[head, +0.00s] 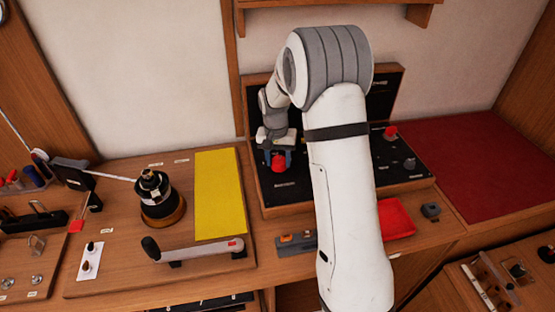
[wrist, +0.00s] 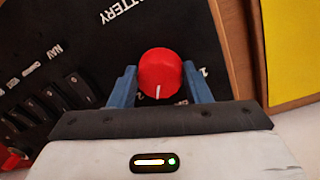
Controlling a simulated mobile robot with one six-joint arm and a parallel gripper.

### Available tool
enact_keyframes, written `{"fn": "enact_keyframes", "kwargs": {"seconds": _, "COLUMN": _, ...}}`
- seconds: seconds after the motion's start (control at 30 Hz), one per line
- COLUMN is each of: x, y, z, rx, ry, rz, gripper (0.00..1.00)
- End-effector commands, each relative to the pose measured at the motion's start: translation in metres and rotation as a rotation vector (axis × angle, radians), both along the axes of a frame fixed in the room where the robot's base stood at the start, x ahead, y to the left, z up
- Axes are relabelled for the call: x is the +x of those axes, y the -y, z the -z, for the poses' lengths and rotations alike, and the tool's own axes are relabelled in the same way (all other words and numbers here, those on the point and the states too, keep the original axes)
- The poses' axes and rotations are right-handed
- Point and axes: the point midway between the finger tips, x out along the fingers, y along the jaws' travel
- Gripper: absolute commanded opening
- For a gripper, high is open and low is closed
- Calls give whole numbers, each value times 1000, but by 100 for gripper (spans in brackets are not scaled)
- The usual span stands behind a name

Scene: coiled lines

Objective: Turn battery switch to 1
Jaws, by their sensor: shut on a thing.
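The battery switch is a round red knob (wrist: 160,73) with a white pointer line, set in a black panel (wrist: 60,60) marked BATTERY. In the wrist view its pointer faces down, toward my gripper's base, and part of a "1" shows to its right. My gripper (wrist: 160,85) is shut on the knob, with one blue finger on each side. In the head view the red knob (head: 278,163) shows at the panel's left, just below my gripper (head: 277,155). My arm hides the middle of the panel.
Another red knob (head: 390,132) and a dark knob (head: 409,164) are at the panel's right. A row of black rocker switches (wrist: 75,92) lies left of the red knob in the wrist view. A winch (head: 158,196), a handle (head: 200,251) and a yellow sheet (head: 219,195) are left on the bench.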

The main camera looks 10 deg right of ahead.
Motion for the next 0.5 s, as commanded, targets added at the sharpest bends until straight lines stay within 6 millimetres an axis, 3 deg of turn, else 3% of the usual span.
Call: {"fn": "enact_keyframes", "kwargs": {"seconds": 0.5, "x": -1, "y": 1, "z": 1, "rx": 0, "ry": 2, "rz": -425, "gripper": 21}}
